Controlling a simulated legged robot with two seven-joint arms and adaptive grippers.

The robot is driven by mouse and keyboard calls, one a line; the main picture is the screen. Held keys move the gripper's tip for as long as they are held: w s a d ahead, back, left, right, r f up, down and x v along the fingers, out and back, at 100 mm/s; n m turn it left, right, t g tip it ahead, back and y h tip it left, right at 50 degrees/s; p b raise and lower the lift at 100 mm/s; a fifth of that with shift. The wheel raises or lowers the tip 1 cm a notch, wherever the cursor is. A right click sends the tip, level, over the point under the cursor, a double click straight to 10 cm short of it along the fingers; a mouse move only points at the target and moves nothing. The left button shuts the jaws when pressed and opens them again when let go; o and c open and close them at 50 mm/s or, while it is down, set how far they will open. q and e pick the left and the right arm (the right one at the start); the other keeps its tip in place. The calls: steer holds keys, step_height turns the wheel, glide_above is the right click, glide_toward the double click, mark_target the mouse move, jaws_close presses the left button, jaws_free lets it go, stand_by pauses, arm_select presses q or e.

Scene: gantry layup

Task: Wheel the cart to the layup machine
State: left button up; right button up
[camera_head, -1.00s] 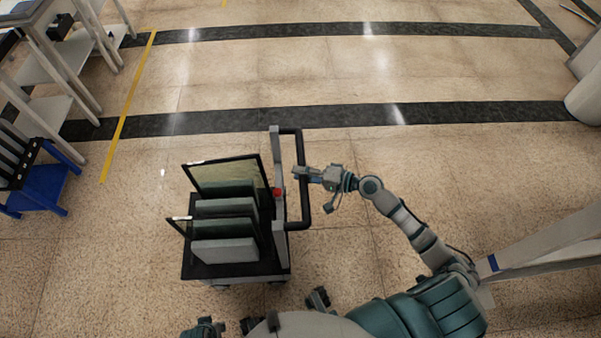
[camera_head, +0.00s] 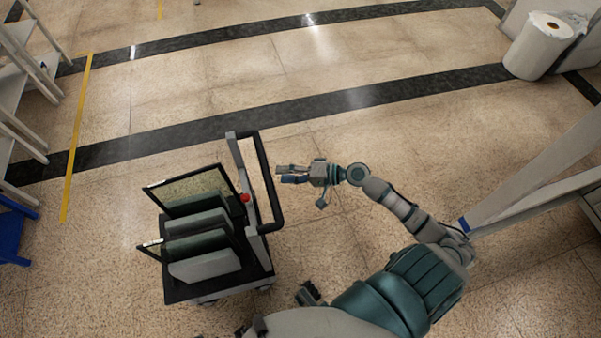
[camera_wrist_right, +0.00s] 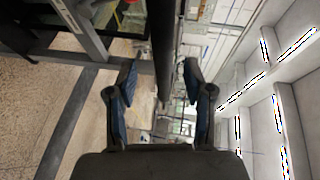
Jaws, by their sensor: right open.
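The cart (camera_head: 178,292) stands upright on the floor left of centre in the head view, with grey blocks and framed panels on its dark deck. Its black push handle (camera_head: 267,180) is on its right side. My right gripper (camera_head: 279,174) is open and empty just right of the handle, its fingers pointing at it. In the right wrist view, the dark handle bar (camera_wrist_right: 162,45) runs between the two open fingers (camera_wrist_right: 160,85); contact cannot be told. I cannot identify the layup machine in these views.
White-legged racks (camera_head: 22,120) and a blue stand (camera_head: 14,232) line the left edge. A white roll (camera_head: 538,45) stands at the upper right, and a pale slanted beam (camera_head: 535,180) is at right. Open floor with dark bands lies beyond the cart.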

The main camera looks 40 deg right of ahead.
steer(key=v, duration=0.6)
steer(key=shift+f, duration=0.1)
steer(key=shift+w, duration=0.1)
